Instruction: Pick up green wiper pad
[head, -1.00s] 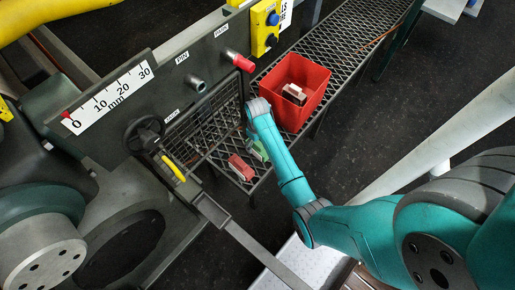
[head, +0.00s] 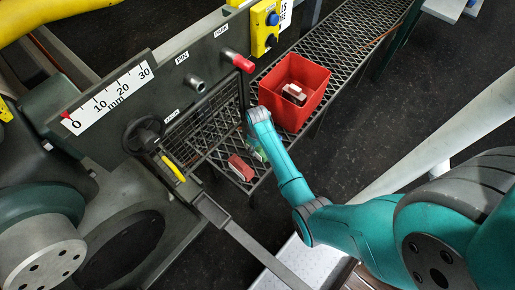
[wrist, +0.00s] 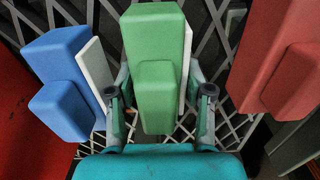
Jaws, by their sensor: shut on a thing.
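The green wiper pad (wrist: 157,60) stands between the two fingers of my gripper (wrist: 159,95) in the wrist view. It has a stepped block body and a pale strip along its right side. The fingers are shut on it, one at each side. In the head view only a little of the green pad (head: 258,153) shows beside the end of my arm. The pad is over the mesh shelf (head: 222,150); whether it touches the mesh I cannot tell.
A blue pad (wrist: 62,80) with a pale strip stands close left of the green one. A red pad (wrist: 280,60) is to the right. A red bin (head: 297,90) holding a pale object is on the shelf. The dark machine panel with handwheel (head: 143,135) borders the left.

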